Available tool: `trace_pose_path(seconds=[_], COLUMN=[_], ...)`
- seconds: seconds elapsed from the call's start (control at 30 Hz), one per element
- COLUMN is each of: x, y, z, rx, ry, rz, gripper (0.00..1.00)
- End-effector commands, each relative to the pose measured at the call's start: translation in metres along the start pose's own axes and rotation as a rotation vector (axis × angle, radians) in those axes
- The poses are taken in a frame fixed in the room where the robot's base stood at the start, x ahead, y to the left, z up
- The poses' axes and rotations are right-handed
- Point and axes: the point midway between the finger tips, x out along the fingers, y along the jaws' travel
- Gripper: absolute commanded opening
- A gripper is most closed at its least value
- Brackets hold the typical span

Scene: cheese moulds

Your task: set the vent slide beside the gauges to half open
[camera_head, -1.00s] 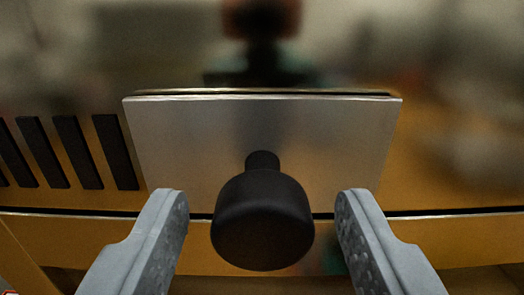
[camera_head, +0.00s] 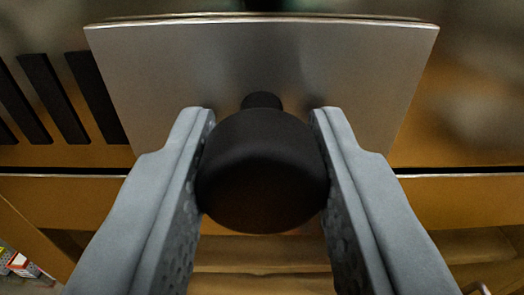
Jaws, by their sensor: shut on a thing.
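The vent slide is a brushed metal plate (camera_head: 210,65) with a round black knob (camera_head: 262,175) on a short stem at its front. Dark slots (camera_head: 55,95) of the vent show to the left of the plate; any slots behind the plate are hidden. My gripper (camera_head: 262,125) is shut on the knob, with one grey finger against each side. The gauges are not in view.
A rail with a dark gap and a bright edge (camera_head: 455,176) runs across below the plate. Small red and white items (camera_head: 22,264) show at the lower left.

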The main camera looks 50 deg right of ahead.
Motion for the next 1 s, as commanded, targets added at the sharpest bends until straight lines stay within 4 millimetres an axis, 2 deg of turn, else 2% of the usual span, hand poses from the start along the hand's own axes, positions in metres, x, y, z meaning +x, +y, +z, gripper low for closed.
trace_pose_path(seconds=[0.2, 0.33, 0.7, 0.73, 0.83, 1.0], x=[0.0, 0.0, 0.0, 0.0, 0.0, 0.0], y=[-0.037, -0.05, -0.054, -0.054, -0.054, -0.054], z=[0.001, 0.0, 0.0, 0.0, 0.0, 0.0], rx=[-0.001, 0.0, 0.0, 0.0, 0.0, 0.0], ry=[0.001, 0.001, 0.001, 0.001, 0.001, 0.001], rz=[-0.003, -0.002, -0.001, -0.001, -0.001, -0.001], gripper=[0.0, 0.0, 0.0, 0.32, 0.52, 0.52])
